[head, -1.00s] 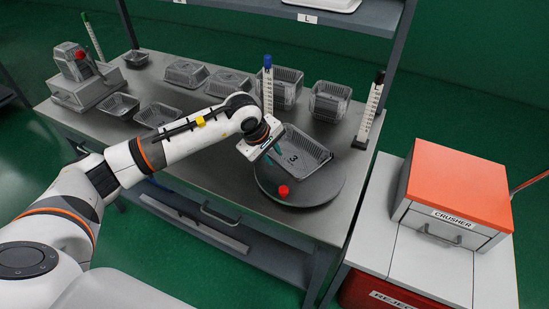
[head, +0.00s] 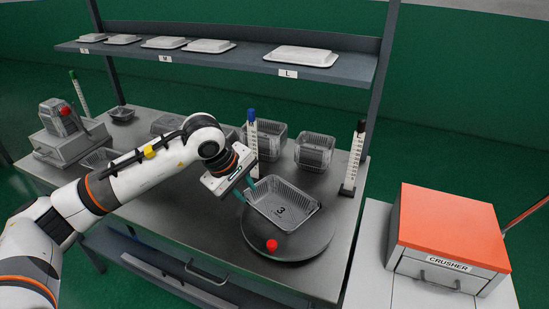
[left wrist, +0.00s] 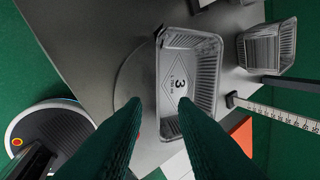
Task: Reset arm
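In the head view a clear foil-style tray (head: 282,203) marked with a 3 sits on a round grey turntable (head: 316,238). My right gripper is in neither view.
A red knob (head: 272,245) is on the turntable's front. Blue-topped (head: 252,140) and black-topped (head: 354,160) scale posts stand behind and right. More clear trays (head: 315,150) stand at the back, below a shelf (head: 230,58) of white trays. An orange-topped crusher (head: 450,235) is at right.

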